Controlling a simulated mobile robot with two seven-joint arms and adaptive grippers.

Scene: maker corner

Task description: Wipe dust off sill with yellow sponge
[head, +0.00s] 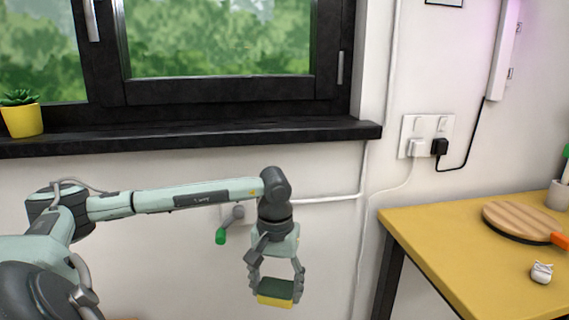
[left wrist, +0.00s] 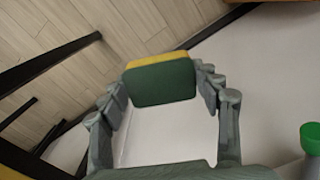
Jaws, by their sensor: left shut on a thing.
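The sponge (head: 275,299) has a yellow layer and a dark green layer. My left gripper (head: 276,284) is shut on it and holds it in the air, in front of the white wall and below the sill. In the left wrist view the sponge (left wrist: 160,80) sits between the fingertips, its green face toward the camera and a yellow strip at its far edge. The dark window sill (head: 200,137) runs along the bottom of the window, above my left arm. I cannot make out dust on it. My right gripper is not in view.
A yellow pot with a succulent (head: 22,116) stands on the sill's left end. A yellow table (head: 440,232) at the right holds a round wooden board (head: 522,222).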

